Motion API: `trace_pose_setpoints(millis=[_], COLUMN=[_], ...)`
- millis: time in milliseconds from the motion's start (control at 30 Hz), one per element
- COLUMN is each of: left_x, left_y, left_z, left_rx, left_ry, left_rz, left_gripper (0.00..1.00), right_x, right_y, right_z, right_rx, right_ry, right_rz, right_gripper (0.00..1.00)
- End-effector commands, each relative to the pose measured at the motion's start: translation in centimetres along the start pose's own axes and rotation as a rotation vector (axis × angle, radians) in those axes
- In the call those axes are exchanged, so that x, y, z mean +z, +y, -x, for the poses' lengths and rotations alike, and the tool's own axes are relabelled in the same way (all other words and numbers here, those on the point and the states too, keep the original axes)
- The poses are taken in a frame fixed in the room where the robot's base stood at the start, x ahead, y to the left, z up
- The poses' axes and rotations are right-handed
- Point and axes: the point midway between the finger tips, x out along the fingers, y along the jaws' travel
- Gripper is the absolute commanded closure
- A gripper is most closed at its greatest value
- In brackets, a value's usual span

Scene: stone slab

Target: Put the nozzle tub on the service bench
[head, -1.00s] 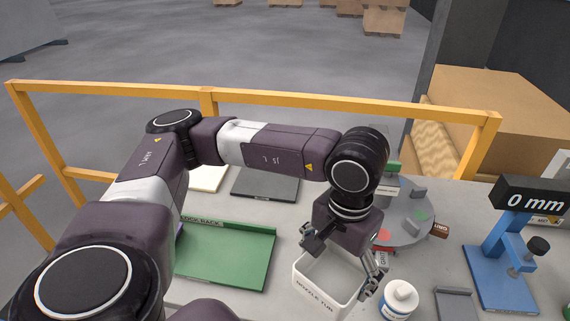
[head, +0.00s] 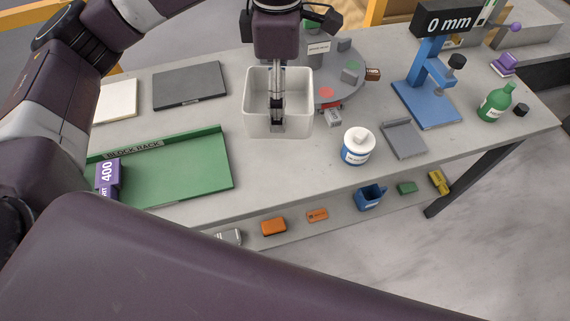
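The nozzle tub (head: 258,122) is a white open box, upright on or just above the grey bench (head: 300,180) near its far side. I cannot tell whether it touches the top. My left gripper (head: 277,122) comes down over the middle of the tub, its dark fingers lined up one behind the other at the front wall. They cover the tub's label area, and I cannot tell whether they are closed on the wall. No bench in view is labelled as the service bench. My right gripper is not in view.
A green block-rack tray (head: 185,180) lies left, with a purple block (head: 109,178). A round grey turntable (head: 335,85) is behind the tub. A lower shelf holds small items.

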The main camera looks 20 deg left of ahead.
Motion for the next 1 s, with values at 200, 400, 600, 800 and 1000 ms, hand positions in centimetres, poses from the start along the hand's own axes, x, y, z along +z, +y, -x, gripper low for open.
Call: trace_pose_setpoints(millis=[200, 400, 600, 800, 1000], left_x=[0.9, 1.1, 1.0, 0.9, 1.0], left_y=[0.3, 0.3, 0.1, 0.1, 0.1], left_z=[0.8, -0.2, -4.3, -9.5, -13.5], left_rx=[-0.009, -0.016, -0.018, -0.017, -0.014], left_ry=[-0.001, 0.002, 0.004, 0.006, 0.003], left_rz=[0.248, 0.309, 0.309, 0.31, 0.308], left_gripper=[0.41, 0.41, 0.41, 0.41, 0.41], right_x=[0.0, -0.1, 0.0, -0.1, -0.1], right_y=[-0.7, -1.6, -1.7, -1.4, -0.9], right_z=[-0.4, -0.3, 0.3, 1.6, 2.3], right_rx=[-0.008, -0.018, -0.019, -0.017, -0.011], right_ry=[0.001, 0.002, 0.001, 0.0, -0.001], right_rz=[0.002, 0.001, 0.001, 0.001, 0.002], right_gripper=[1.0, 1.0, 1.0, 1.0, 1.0])
